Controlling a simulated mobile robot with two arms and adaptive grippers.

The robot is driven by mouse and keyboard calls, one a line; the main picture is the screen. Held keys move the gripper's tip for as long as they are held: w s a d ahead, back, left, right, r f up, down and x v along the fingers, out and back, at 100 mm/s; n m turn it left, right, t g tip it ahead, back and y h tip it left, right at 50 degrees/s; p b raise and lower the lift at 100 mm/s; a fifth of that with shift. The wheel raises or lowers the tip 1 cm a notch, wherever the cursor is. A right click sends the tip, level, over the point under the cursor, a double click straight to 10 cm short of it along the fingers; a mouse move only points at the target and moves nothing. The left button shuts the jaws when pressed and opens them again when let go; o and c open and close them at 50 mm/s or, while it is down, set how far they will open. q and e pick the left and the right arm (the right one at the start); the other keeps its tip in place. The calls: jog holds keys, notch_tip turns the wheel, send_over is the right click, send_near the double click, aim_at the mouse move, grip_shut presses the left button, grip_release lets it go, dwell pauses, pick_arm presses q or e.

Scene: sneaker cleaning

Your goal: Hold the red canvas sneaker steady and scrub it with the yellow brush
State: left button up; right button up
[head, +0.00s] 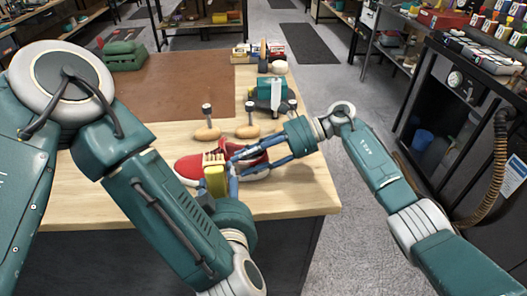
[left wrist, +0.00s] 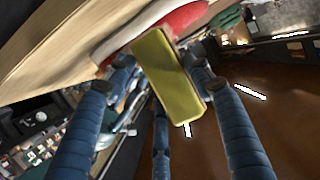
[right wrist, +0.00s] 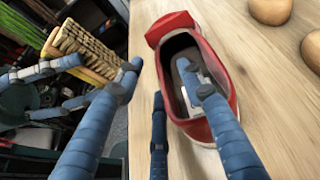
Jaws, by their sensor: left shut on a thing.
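The red canvas sneaker (head: 190,166) with white sole lies on the wooden table's near part. It also shows in the left wrist view (left wrist: 190,18) and, with its opening visible, in the right wrist view (right wrist: 178,22). My left gripper (head: 214,186) is shut on the yellow brush (left wrist: 167,75), held upright in front of the sneaker. The brush's pale bristles (right wrist: 88,50) show in the right wrist view. My right gripper (right wrist: 162,78) has spread fingers at the sneaker's opening, one over or in it and others outside. Whether they touch the shoe is unclear.
Two wooden-based knobbed tools (head: 207,132) (head: 247,131) stand just behind the sneaker. A teal device (head: 270,95) and small items stand farther back. A brown mat (head: 165,88) covers much of the table (head: 292,190). The table's right edge is near my right arm.

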jog(key=shift+x, duration=1.25)
jog(key=shift+c, duration=0.9)
jog(key=shift+c, duration=0.3)
grip_shut()
